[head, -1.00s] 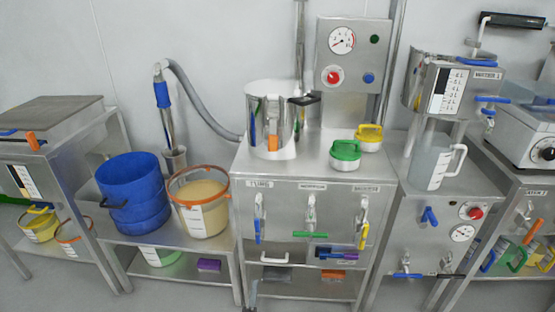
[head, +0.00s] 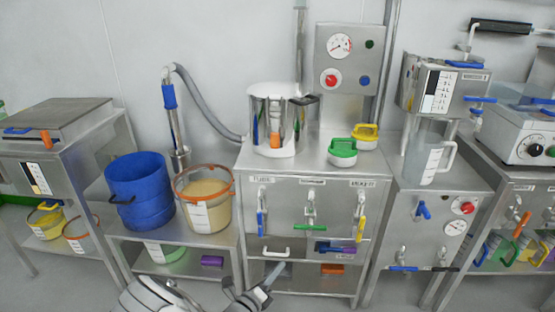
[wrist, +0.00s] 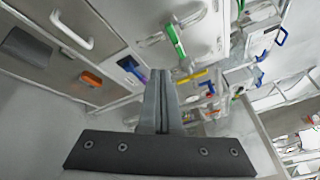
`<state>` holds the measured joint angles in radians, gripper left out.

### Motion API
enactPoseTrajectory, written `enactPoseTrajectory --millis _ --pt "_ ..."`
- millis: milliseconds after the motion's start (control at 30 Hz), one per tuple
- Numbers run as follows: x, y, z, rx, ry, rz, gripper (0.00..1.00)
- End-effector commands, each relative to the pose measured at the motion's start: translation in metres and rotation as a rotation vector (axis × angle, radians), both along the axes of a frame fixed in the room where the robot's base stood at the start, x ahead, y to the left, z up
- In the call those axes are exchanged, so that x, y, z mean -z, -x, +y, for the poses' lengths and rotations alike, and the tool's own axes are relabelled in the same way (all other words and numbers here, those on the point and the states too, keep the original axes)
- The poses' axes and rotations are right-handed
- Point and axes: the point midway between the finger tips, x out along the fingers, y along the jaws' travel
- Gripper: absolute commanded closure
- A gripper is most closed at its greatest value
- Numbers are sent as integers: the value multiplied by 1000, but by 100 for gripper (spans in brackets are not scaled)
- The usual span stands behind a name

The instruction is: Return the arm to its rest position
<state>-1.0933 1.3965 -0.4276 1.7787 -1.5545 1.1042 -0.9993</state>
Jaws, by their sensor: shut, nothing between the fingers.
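My gripper (head: 273,273) shows at the bottom of the head view, low in front of the middle steel cabinet (head: 312,220). Part of my arm shows beside it at the lower edge, and the rest of the arm is out of the picture. In the wrist view my gripper (wrist: 160,76) has its two grey fingers together with nothing between them. Its fingers point toward the front of the cabinet, and they look clear of it.
A white drawer handle (wrist: 72,30), a green handle (wrist: 177,44) and an orange block (wrist: 91,79) are near the gripper. A blue bucket (head: 140,192) and a cream-filled tub (head: 204,205) stand on the left bench. Open floor lies in front.

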Motion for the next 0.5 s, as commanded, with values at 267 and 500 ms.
enactPoseTrajectory --millis 267,500 --pt "-72 13 -60 387 -413 -162 100" --pt "-123 40 -102 701 -741 -330 100"
